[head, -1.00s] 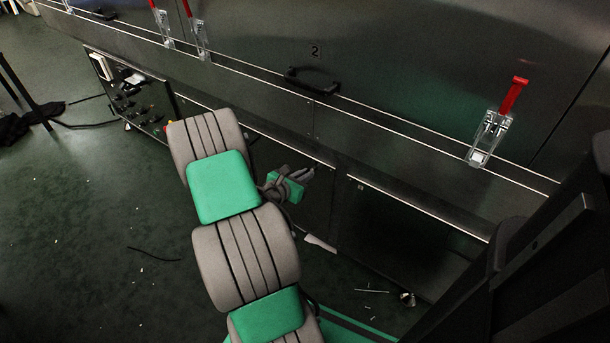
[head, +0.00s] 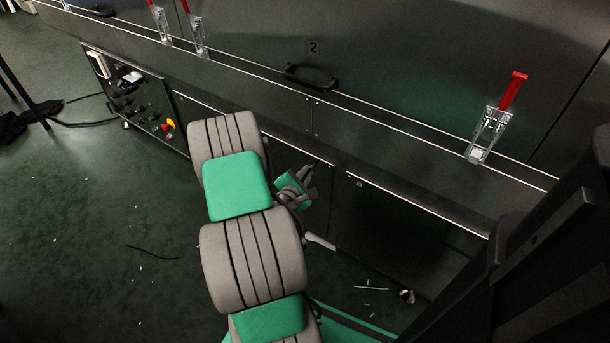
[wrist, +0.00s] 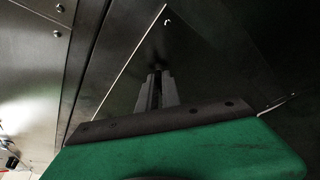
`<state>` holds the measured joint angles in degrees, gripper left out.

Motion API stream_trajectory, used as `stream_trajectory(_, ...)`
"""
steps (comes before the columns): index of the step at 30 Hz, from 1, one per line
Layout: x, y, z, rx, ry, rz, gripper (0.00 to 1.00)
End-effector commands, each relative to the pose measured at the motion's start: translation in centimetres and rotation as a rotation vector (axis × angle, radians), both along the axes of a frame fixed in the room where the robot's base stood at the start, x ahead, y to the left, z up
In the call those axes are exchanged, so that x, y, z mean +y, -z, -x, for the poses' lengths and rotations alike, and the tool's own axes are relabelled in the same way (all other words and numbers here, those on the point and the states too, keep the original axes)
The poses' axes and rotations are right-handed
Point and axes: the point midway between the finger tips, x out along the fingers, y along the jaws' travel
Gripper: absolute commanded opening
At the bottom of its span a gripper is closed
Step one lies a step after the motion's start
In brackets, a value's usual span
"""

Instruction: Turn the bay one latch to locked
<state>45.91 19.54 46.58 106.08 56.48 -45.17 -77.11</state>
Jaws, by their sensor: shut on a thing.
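My gripper (head: 308,183) is in front of the dark lower panels, partly hidden by my arm in the head view. In the wrist view its two grey fingers (wrist: 156,90) are close together and point at a dark panel. They are shut on a small dark part at their tips, which I take to be the bay one latch (wrist: 158,67). Its shape and turned position are too dark and too covered to tell.
Red-handled clamps (head: 490,130) and a black handle (head: 311,77) are on the machine above. A door is marked 2 (head: 313,47). A control box (head: 130,98) stands at the left. Small debris (head: 370,288) lies on the floor; the floor at left is mostly clear.

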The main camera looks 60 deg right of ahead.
Motion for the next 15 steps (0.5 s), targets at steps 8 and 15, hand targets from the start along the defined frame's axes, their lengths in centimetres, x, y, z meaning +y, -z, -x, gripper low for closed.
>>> stream_trajectory(8,0.01,0.92,0.24,-0.259,0.001,0.043,0.00)
stream_trajectory(15,0.01,1.27,0.33,-0.483,0.000,0.079,0.00)
